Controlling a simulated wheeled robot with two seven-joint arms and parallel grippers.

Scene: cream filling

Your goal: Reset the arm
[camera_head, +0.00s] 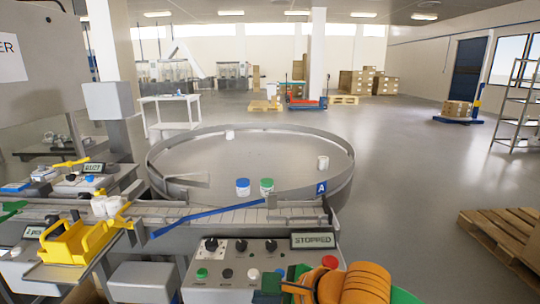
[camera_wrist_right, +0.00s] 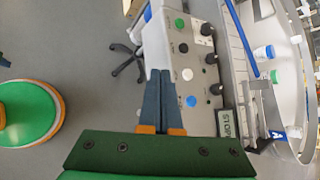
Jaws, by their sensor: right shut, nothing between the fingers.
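My right gripper (camera_head: 296,273) is low in the head view, at the front edge of the control panel (camera_head: 228,258). In the right wrist view its two dark fingers (camera_wrist_right: 158,76) lie together with nothing between them. The panel, which shows a display (camera_head: 313,240) reading STOPPED, carries several knobs and buttons, including a green button (camera_head: 202,273) and a red one (camera_head: 330,262). The fingers overlap the panel's edge in the wrist view; contact cannot be told.
A round turntable (camera_head: 220,160) stands behind the panel. A blue-lidded jar (camera_head: 243,187) and a green-lidded jar (camera_head: 266,187) are near its front rim. A yellow tray (camera_head: 72,246) is at left. A wooden pallet (camera_head: 505,232) lies right, with open floor beyond.

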